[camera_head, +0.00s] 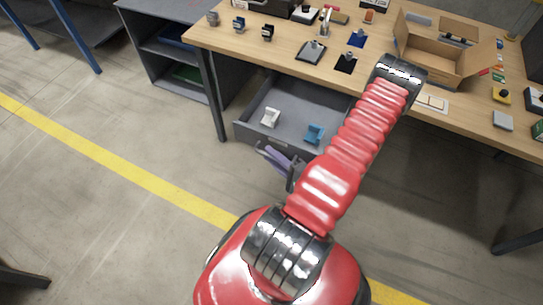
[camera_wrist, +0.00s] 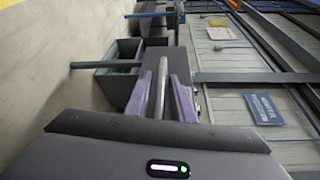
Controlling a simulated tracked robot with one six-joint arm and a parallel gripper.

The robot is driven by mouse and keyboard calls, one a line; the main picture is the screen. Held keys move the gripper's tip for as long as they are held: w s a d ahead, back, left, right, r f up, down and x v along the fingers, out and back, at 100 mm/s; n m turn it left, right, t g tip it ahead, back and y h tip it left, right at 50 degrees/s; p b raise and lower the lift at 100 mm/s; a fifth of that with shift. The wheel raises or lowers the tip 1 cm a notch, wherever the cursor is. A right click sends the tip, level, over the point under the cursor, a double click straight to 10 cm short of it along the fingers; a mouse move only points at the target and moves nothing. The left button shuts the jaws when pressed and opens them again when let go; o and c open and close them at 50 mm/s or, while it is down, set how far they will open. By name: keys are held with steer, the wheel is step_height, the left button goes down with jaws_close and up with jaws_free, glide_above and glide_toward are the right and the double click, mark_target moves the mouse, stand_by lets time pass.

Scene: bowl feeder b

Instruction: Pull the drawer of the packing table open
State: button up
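The packing table (camera_head: 290,50) has a grey drawer (camera_head: 289,103) under its left part. The drawer stands well out from the table, its inside in view. A white item (camera_head: 270,118) and a blue item (camera_head: 315,133) lie in it. My gripper (camera_head: 282,158) is at the drawer's front, partly hidden by my red arm. In the wrist view its purple fingers (camera_wrist: 163,98) stand on both sides of a pale bar, the drawer handle (camera_wrist: 161,86), and look shut on it. The drawer's front (camera_wrist: 181,63) shows just beyond them.
A grey shelf unit (camera_head: 150,49) stands left of the table. The tabletop carries an open cardboard box (camera_head: 427,65) and several small items. A table leg (camera_head: 211,98) stands just left of the drawer. The floor in front is clear, with a yellow line (camera_head: 130,168).

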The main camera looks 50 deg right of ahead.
steer(key=shift+o, duration=0.7)
steer(key=shift+r, duration=0.1)
steer(key=shift+s, duration=0.2)
steer(key=v, duration=1.3)
steer(key=shift+s, duration=0.15)
steer(key=shift+a, duration=0.1)
stand_by(0.5)
